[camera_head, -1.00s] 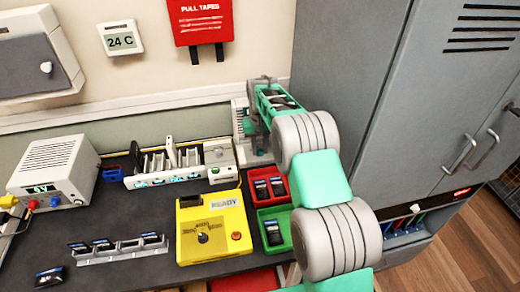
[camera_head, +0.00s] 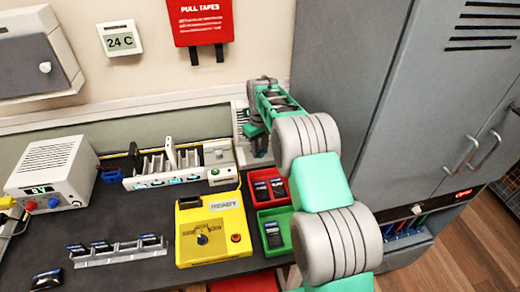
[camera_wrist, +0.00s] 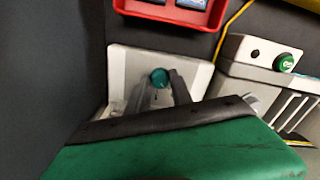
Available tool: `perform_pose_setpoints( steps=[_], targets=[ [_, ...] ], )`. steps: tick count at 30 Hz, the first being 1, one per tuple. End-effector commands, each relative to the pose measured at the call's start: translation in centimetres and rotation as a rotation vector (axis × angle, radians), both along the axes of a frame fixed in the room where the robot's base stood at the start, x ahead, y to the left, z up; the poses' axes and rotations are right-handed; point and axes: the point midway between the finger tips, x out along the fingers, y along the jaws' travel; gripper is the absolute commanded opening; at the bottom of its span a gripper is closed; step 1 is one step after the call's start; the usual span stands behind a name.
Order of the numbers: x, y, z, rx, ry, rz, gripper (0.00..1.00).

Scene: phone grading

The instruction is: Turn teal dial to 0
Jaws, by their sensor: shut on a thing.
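The teal dial (camera_wrist: 160,77) shows in the wrist view as a round knob on a pale box (camera_wrist: 200,72). My gripper (camera_wrist: 162,88) reaches over this box, with its grey fingers on both sides of the dial, shut on it. The fingers and wrist hide much of the dial and any scale, so its setting cannot be read. In the head view the pale box (camera_head: 239,118) stands at the back of the bench beside the grey cabinet. My arm's end covers part of it there, and the dial is hidden.
A white unit with a green button (camera_wrist: 285,62) stands close to the right in the wrist view. A red tray (camera_wrist: 205,22) lies near the dial box. A yellow READY tester (camera_head: 211,250), a green tray (camera_head: 287,243) and a grey cabinet (camera_head: 365,100) surround the arm.

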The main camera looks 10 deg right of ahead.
Motion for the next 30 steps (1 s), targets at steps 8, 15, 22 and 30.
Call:
perform_pose_setpoints(
  steps=[8,15,22,30],
  targets=[
    [0.0,0.0,0.0,0.000,0.000,0.000,0.34],
    [0.0,0.0,0.0,0.000,0.000,-0.001,0.48],
    [0.0,0.0,0.4,0.000,-0.001,-0.001,0.48],
    [0.1,0.0,5.4,0.000,-0.004,-0.001,0.48]
  ],
)
